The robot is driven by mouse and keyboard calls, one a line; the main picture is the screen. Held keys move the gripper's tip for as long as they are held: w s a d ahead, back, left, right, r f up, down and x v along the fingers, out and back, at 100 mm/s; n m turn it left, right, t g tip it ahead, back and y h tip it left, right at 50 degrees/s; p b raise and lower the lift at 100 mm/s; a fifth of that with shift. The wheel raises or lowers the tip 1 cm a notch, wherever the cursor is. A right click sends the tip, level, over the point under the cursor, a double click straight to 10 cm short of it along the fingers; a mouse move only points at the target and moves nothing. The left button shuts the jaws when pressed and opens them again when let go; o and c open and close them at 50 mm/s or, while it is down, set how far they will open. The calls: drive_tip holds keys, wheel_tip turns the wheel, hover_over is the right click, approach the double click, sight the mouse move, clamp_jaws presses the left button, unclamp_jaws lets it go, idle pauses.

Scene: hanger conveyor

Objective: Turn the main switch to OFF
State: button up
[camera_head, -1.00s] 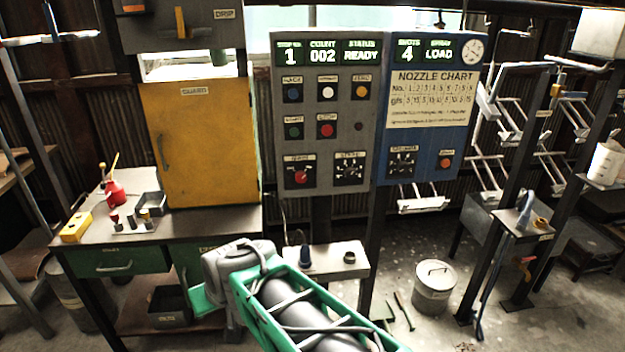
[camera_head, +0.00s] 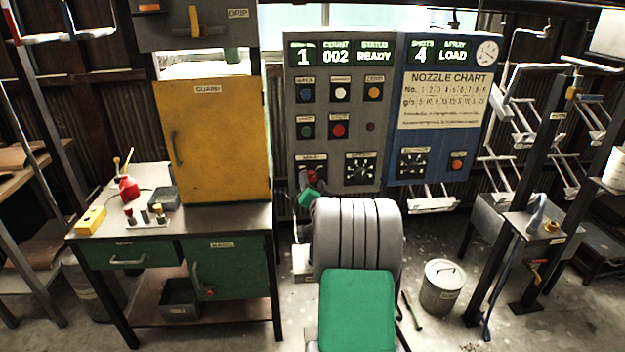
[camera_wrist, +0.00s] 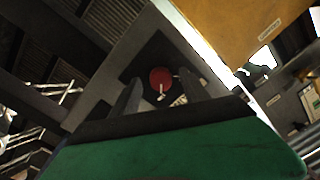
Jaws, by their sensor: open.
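The main switch is a round red knob (camera_head: 313,175) on a black plate at the lower left of the grey panel (camera_head: 355,120). In the head view my gripper partly covers it and its label. In the wrist view the red knob (camera_wrist: 160,77) is near the middle, with a pale pointer mark on its lower part. My gripper (camera_wrist: 160,80) is open, its two dark fingers on either side of the knob. I cannot tell whether they touch it. My gripper also shows in the head view (camera_head: 304,182), small, at the panel's lower left edge.
A black selector dial (camera_head: 360,168) is right of the switch, and coloured push buttons are above. A yellow guard door (camera_head: 215,140) stands left of the panel over a workbench (camera_head: 170,225). A blue panel (camera_head: 440,135) adjoins on the right. My arm hides the floor below.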

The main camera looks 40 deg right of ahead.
drive_tip(key=shift+w+d, duration=0.1)
drive_tip(key=shift+w, duration=0.1)
drive_tip(key=shift+c, duration=0.4)
clamp_jaws()
